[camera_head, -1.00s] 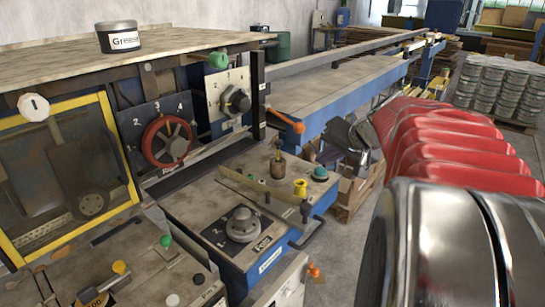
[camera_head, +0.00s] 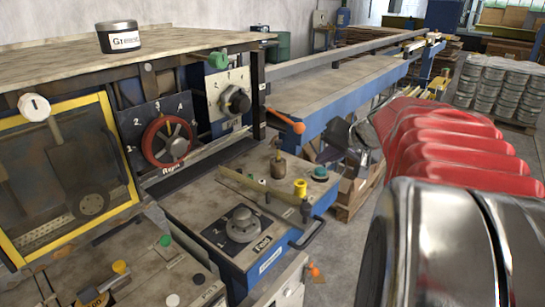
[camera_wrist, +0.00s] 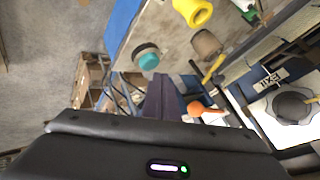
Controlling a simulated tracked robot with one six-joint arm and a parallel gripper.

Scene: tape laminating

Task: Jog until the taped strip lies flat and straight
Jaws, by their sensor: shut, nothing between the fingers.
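A teal push button (camera_head: 320,172) sits at the far right corner of the blue-sided console (camera_head: 205,222). It also shows in the wrist view (camera_wrist: 148,60). A yellow button (camera_head: 300,187) and a brown knob (camera_head: 277,168) stand near it. My gripper (camera_wrist: 165,97) is shut and empty, pointing toward the console, with the teal button just beyond its tips in the picture. I see a gap between them but cannot tell its depth. I cannot clearly make out a taped strip.
A red handwheel (camera_head: 166,142), a selector dial (camera_head: 235,100) and an orange lever (camera_head: 283,121) are on the machine front. A grease can (camera_head: 118,37) stands on top.

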